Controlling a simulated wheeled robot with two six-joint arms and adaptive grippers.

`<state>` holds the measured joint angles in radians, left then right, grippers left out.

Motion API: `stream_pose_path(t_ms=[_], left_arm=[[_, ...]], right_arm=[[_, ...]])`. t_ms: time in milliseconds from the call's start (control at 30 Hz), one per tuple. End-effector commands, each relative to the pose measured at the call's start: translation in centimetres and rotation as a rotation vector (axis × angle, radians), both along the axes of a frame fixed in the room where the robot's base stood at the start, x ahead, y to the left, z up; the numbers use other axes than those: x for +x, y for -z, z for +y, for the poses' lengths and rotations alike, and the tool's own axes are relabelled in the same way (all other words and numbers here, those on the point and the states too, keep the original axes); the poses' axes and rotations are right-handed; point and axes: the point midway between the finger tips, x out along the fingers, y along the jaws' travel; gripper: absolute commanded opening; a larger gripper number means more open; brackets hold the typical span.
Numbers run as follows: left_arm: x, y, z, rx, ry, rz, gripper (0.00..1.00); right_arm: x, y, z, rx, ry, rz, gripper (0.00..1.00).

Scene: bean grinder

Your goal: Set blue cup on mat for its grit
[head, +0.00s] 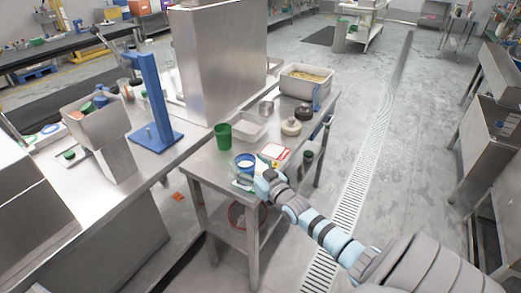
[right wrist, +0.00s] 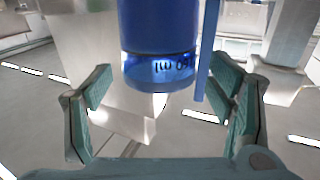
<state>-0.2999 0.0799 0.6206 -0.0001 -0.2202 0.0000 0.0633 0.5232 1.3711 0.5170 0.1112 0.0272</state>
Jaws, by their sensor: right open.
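The blue cup (head: 246,161) stands near the front corner of the steel table in the head view, with pale contents inside. In the right wrist view the blue cup (right wrist: 158,30) is large, with dark markings near its base. A thin blue upright strip is beside it. My right gripper (head: 258,182) is at the near side of the cup. In the wrist view its fingers (right wrist: 168,95) are spread open, one on each side of the cup, with gaps visible. A red-edged mat (head: 274,152) lies to the right of the cup. My left gripper is out of view.
A green cup (head: 222,138) stands behind the blue cup. A clear tray (head: 249,126), round lidded pots (head: 291,127) and a bin of tan material (head: 306,78) stand farther back.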

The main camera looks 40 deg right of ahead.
Motion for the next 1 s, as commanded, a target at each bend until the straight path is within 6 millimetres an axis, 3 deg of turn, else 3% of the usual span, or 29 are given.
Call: stream_pose_path(t_ms=[33,200,400,667,733,767,867,967,1000], left_arm=[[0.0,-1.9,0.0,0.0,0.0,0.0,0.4],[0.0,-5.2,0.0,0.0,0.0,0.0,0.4],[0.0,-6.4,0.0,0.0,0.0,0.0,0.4],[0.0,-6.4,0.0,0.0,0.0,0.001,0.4],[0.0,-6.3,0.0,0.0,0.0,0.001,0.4],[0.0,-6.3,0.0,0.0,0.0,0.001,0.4],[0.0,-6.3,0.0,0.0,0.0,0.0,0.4],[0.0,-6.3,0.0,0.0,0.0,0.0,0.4],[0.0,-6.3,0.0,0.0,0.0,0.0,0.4]], right_arm=[[-0.9,-0.9,0.1,0.0,0.0,0.005,0.75],[-5.6,-1.0,0.6,0.0,-0.001,0.006,0.75],[-9.8,-0.5,1.0,0.0,-0.001,0.001,0.75],[-10.6,-0.2,1.0,-0.001,0.001,0.0,0.75],[-10.9,0.7,1.0,-0.002,0.006,0.025,0.75],[-11.2,1.8,1.0,-0.004,0.01,0.053,0.75],[-13.7,8.8,1.3,-0.013,0.037,0.24,0.75],[-20.0,19.6,3.0,-0.019,0.056,0.557,0.75],[-23.5,23.7,4.2,-0.019,0.055,0.698,0.75]])
